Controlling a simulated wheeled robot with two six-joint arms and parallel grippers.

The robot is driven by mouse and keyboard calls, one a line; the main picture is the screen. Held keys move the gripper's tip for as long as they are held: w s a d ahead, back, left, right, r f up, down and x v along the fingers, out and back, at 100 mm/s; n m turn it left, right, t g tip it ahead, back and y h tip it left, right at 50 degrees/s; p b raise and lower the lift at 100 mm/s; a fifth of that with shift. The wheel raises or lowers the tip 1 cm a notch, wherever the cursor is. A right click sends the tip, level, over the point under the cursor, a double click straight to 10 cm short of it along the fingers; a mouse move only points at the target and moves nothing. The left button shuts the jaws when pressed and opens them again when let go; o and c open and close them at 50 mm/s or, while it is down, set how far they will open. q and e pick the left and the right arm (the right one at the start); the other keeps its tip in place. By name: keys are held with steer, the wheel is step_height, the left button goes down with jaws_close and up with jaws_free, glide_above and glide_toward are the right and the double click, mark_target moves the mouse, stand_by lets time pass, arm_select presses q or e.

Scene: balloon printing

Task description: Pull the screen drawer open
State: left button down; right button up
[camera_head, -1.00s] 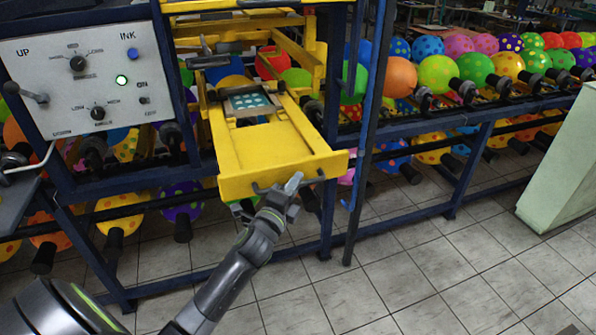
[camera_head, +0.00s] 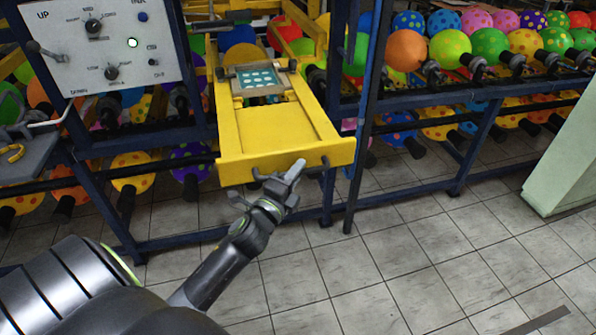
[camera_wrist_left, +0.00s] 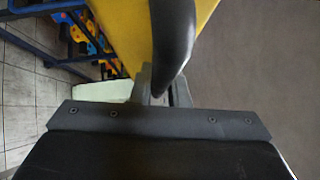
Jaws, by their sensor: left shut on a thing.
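The screen drawer (camera_head: 275,126) is a yellow tray-like frame that sticks out from the blue machine frame in the head view. A dotted teal screen (camera_head: 258,82) sits toward its back. Its front board (camera_head: 235,171) carries a dark handle. My left gripper (camera_head: 293,172) is at this board, shut on the handle. In the left wrist view the dark curved handle (camera_wrist_left: 172,45) runs into the jaws, with the yellow drawer (camera_wrist_left: 125,30) behind it. The exact contact of the fingertips is partly hidden. My right gripper is not in view.
Racks of colourful balloons (camera_head: 488,45) run along the right. A pale green cabinet (camera_head: 565,150) stands at the right edge. The tiled floor (camera_head: 390,260) in front is clear.

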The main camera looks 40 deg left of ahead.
arm_select(q)
steer(key=c, duration=1.7)
jaws_free()
steer(key=shift+s+f, duration=0.15)
steer(key=shift+s, duration=0.1)
steer(key=s+d+f+b, duration=0.1)
steer(key=s+b, duration=0.7)
steer(key=s, duration=0.8)
steer(key=shift+s+f, duration=0.35)
steer(key=shift+f, duration=0.2)
